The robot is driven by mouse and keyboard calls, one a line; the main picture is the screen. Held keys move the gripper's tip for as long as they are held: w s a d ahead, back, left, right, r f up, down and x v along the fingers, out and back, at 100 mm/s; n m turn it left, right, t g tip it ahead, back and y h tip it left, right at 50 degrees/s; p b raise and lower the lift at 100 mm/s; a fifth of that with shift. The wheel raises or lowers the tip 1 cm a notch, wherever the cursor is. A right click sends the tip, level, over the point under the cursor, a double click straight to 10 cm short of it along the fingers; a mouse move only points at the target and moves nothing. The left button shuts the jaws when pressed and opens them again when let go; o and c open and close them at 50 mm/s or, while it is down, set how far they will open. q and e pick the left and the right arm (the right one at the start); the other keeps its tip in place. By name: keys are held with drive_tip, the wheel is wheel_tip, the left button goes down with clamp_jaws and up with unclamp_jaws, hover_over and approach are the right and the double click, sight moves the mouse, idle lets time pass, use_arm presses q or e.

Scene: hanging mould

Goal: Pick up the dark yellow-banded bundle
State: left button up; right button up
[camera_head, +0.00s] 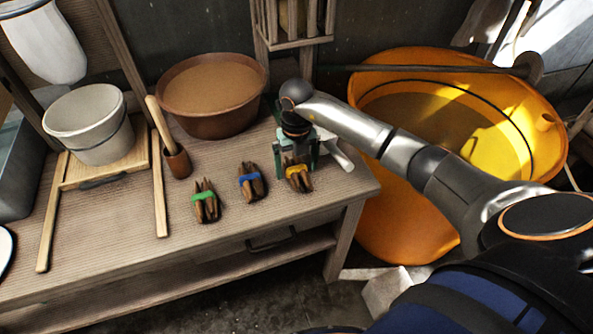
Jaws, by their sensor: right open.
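The dark bundle with the yellow band (298,173) lies on the wooden table (120,225), near its right end. My right gripper (291,168) is over the table right at the yellow-banded bundle, its jaws pointing down and open. The fingers are partly hidden, and I cannot tell whether they touch the bundle. A blue-banded bundle (251,181) lies just to its left, and a green-banded bundle (205,201) lies further left. My left gripper is not in view.
A brown bowl (212,95) stands at the table's back. A small cup with a pestle (177,161) and a white bucket (90,124) on a wooden frame stand left. A large orange tub (400,215) stands right of the table.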

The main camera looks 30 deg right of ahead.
drive_tip(key=shift+f, duration=0.55)
drive_tip(key=c, duration=1.5)
drive_tip(key=shift+c, duration=0.3)
drive_tip(key=shift+r, duration=0.15)
